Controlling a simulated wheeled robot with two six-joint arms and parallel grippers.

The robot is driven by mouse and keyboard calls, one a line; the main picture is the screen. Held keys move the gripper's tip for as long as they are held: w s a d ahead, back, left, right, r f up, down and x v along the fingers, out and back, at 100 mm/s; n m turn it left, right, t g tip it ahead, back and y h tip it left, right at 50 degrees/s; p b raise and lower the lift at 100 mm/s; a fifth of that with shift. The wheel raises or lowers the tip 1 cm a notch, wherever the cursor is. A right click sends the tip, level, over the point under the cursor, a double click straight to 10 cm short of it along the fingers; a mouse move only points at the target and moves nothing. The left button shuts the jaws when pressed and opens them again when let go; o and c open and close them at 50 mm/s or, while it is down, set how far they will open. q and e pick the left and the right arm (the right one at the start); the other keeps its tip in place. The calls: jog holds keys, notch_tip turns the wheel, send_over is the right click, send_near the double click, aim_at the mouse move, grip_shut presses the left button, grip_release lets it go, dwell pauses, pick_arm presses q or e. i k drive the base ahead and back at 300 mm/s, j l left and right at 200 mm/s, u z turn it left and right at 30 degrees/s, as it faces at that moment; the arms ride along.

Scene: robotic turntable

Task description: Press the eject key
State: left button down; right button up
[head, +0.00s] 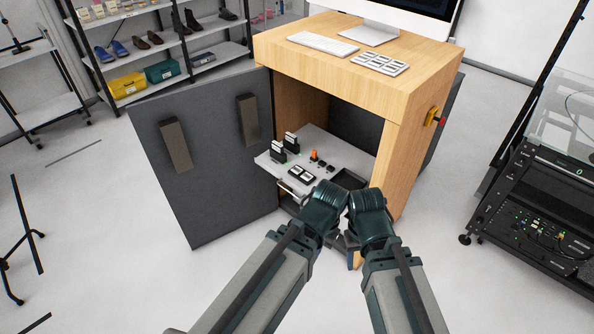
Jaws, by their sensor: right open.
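A grey pull-out panel (262,159) sits inside the open wooden cabinet. It carries a black double key block (302,174), a small orange part (314,155), small black pieces and two upright black-and-white blocks (291,142). No label is legible, so I cannot tell which part is the eject key. My right gripper (350,243) is open, low in front of the cabinet, below and right of the panel in the picture. It is partly hidden by the wrists and appears apart from the keys. My left gripper is hidden behind its wrist.
A dark cabinet door (205,190) stands open at the left. A black equipment rack (530,205) stands at the right. The floor at the left front is largely clear.

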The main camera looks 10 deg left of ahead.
aim_at(297, 170)
jog(key=i+j+z, duration=0.15)
jog(key=z, duration=0.15)
jog(key=i+j+z, duration=0.1)
jog(key=j+z, duration=0.15)
jog(key=i+j+z, duration=0.1)
jog(key=j+z, duration=0.2)
jog(key=j, duration=0.1)
